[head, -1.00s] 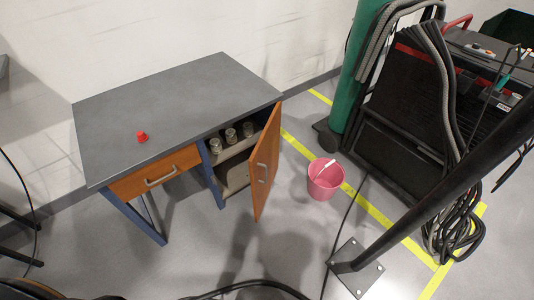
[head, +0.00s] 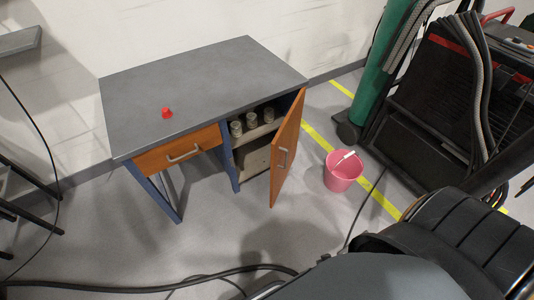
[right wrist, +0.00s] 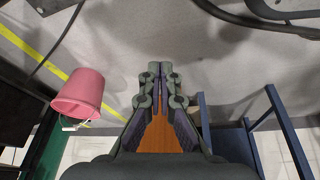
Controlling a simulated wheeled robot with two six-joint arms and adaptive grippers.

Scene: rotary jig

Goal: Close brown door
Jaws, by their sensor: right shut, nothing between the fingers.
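The brown door (head: 287,155) is an orange-brown panel with a silver handle (head: 282,158) on a grey-topped desk. It stands wide open at the right side of the cabinet, swung out toward the front. In the right wrist view, my right gripper (right wrist: 161,75) is shut and empty, its fingertips together. An orange-brown surface, probably the door (right wrist: 160,135), shows between its finger links; whether they touch cannot be told. My right gripper is not visible in the head view. My left gripper is in neither view.
The desk top (head: 200,85) holds a small red object (head: 167,113). Several metal jars (head: 252,119) stand inside the cabinet. A pink bucket (head: 341,172) stands on the floor right of the door. A cable (head: 150,288) crosses the floor in front.

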